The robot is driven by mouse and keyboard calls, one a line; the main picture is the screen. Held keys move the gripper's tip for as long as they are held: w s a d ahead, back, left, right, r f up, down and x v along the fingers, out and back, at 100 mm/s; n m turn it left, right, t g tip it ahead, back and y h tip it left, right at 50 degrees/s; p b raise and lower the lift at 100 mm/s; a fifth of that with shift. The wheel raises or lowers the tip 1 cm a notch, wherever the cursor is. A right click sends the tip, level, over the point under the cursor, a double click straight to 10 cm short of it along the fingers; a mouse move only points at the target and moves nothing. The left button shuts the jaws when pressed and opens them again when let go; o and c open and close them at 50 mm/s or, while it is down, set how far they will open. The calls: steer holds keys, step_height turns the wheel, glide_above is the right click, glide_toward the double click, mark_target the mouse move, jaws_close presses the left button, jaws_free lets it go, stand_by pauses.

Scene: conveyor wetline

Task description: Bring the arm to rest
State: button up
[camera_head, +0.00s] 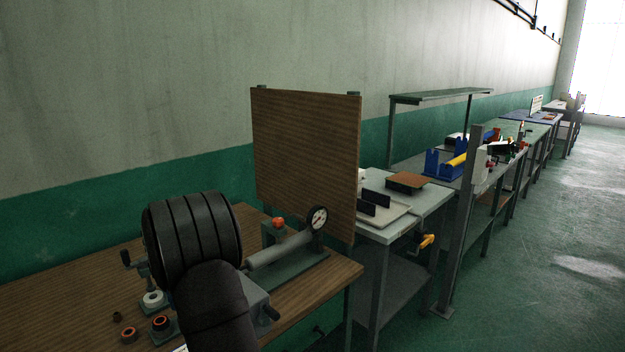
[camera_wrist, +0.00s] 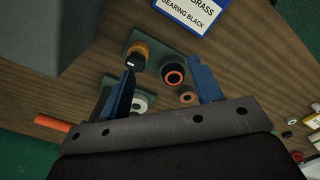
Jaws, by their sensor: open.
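My gripper (camera_wrist: 165,82) shows in the wrist view with its two blue fingers spread apart and nothing held between them. It hangs over a wooden bench (camera_wrist: 235,72). Below and beyond the fingers are a black part with an orange ring (camera_wrist: 174,76), a small copper-coloured ring (camera_wrist: 187,97) and an orange-and-black part on a green plate (camera_wrist: 137,54). A white ring (camera_wrist: 140,102) lies partly behind the left finger. In the head view my dark arm covers part of the bench (camera_head: 60,290), and the fingers are hidden.
A cylinder fixture with a round gauge (camera_head: 318,218) stands on the bench. A wooden panel (camera_head: 305,160) rises behind it. A label card (camera_wrist: 200,12) lies near the parts. More workbenches (camera_head: 375,228) run to the right along the wall. The green floor (camera_head: 560,250) is open.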

steer(key=d+r, duration=0.3)
steer(key=d, duration=0.2)
steer(key=s+f, duration=0.4)
steer(key=s, duration=0.7)
steer(key=s+a+f, duration=0.1)
steer(key=a+f, duration=0.1)
steer(key=a, duration=0.2)
steer(key=s+a+f, duration=0.1)
steer(key=a+f, duration=0.1)
steer(key=a, duration=0.2)
steer(key=s+a+f, duration=0.1)
steer(key=a+f, duration=0.1)
steer(key=a, duration=0.2)
steer(key=shift+f, duration=0.3)
step_height(320, 180, down, 2)
steer(key=shift+f, duration=0.55)
